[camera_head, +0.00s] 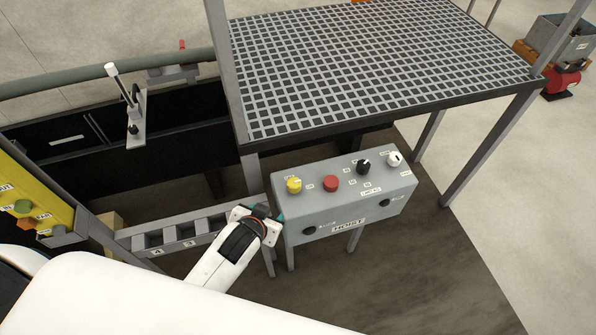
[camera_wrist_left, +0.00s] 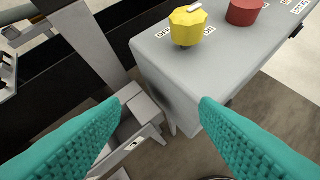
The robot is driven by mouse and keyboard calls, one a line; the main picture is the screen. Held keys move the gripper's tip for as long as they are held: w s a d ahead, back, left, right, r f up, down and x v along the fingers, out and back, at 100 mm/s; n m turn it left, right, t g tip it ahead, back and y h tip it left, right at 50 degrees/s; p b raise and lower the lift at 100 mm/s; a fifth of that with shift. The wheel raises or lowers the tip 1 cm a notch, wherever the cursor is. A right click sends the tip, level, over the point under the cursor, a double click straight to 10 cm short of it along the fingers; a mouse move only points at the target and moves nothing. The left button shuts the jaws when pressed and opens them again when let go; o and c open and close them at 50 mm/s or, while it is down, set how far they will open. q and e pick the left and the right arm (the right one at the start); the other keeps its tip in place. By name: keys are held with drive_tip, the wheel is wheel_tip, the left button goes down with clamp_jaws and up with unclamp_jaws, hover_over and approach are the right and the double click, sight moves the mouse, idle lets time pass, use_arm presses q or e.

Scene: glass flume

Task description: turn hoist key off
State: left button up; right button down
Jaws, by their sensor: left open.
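The grey hoist control box (camera_head: 345,215) stands on legs under the mesh platform, with a "HOIST" label on its front. On its sloped top, from left to right, are a yellow knob (camera_head: 294,185), a red button (camera_head: 331,183), a black knob (camera_head: 363,166) and a whitish knob (camera_head: 394,159). I cannot tell which one is the key. The yellow knob (camera_wrist_left: 188,25) has a white pointer mark in the left wrist view, beside the red button (camera_wrist_left: 243,11). My left gripper (camera_wrist_left: 162,104) is open and empty, its teal fingers apart, just left of the box and touching no knob.
A mesh platform (camera_head: 370,60) on grey posts overhangs behind the box. A grey slotted rack (camera_head: 180,235) with number labels lies left of my gripper. A yellow panel (camera_head: 30,200) with buttons stands at far left. The floor right of the box is clear.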

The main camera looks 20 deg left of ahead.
use_arm(q)
drive_tip(key=w+d+r+m+t+h, duration=0.1)
drive_tip(key=w+d+r+t+h, duration=0.1)
drive_tip(key=w+d+r+t, duration=0.5)
drive_tip(key=w+d+r+m+t+h, duration=0.15)
drive_tip(key=w+r, duration=0.35)
drive_tip(key=r, duration=0.5)
drive_tip(key=d+r+m+h, duration=0.7)
drive_tip(key=d+r+h, duration=0.1)
drive_tip(key=r+h, duration=0.15)
drive_tip(key=s+d+m+g+h, duration=0.3)
drive_tip(key=d+m+g+h, duration=0.2)
drive_tip(key=m+g+y+p, duration=0.1)
drive_tip(key=m+g+y, duration=0.5)
drive_tip(key=g+y, duration=0.9)
hover_over(294, 182)
wheel_tip(294, 182, down, 14)
drive_tip(key=t+y, duration=0.3)
wheel_tip(294, 182, down, 10)
drive_tip(key=p, duration=0.3)
drive_tip(key=shift+f+m, duration=0.25)
drive_tip(key=shift+f, duration=0.25)
